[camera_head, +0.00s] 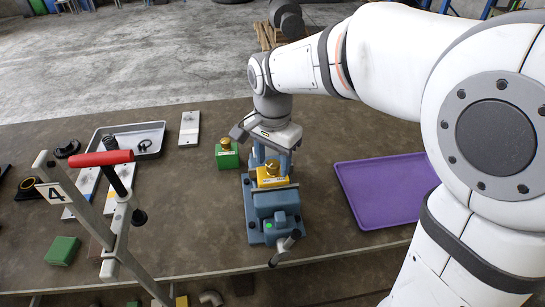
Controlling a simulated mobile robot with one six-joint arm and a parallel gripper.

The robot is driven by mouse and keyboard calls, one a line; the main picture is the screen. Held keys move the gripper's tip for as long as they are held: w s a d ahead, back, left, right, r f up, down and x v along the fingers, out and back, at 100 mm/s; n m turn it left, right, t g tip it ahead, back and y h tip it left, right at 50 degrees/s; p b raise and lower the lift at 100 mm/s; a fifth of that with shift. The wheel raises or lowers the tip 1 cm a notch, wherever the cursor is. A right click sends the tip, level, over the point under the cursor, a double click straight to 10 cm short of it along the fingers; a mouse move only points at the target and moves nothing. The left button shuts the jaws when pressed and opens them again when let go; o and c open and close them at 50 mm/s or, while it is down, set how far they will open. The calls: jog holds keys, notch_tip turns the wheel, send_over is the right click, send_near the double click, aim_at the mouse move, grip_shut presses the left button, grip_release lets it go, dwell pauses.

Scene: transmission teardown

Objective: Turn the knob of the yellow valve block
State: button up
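The yellow valve block (271,180) sits in a blue vise (273,212) in the middle of the table. A brass-coloured knob (271,168) shows on top of the block. My gripper (269,150) points down from my wrist, just above and behind the block. Its fingertips are small and hard to tell apart from the blue parts around the block. I cannot tell whether it touches the knob. The far side of the block is partly hidden by the gripper.
A green block with a brass knob (227,156) stands just left of the vise. A purple tray (385,190) lies to the right. A grey metal tray (157,127) stands back left. A red-handled tool (100,158) on a frame rises at the front left.

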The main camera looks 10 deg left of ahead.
jog(key=c, duration=0.9)
jog(key=shift+c, duration=0.2)
jog(key=n+b, duration=0.1)
jog(key=n, duration=0.3)
jog(key=shift+n, duration=0.4)
jog(key=n+b, duration=0.1)
jog(key=n, duration=0.3)
jog(key=shift+n, duration=0.3)
jog(key=n, duration=0.4)
jog(key=shift+b, duration=0.3)
jog(key=shift+r+n, duration=0.1)
jog(key=shift+n, duration=2.1)
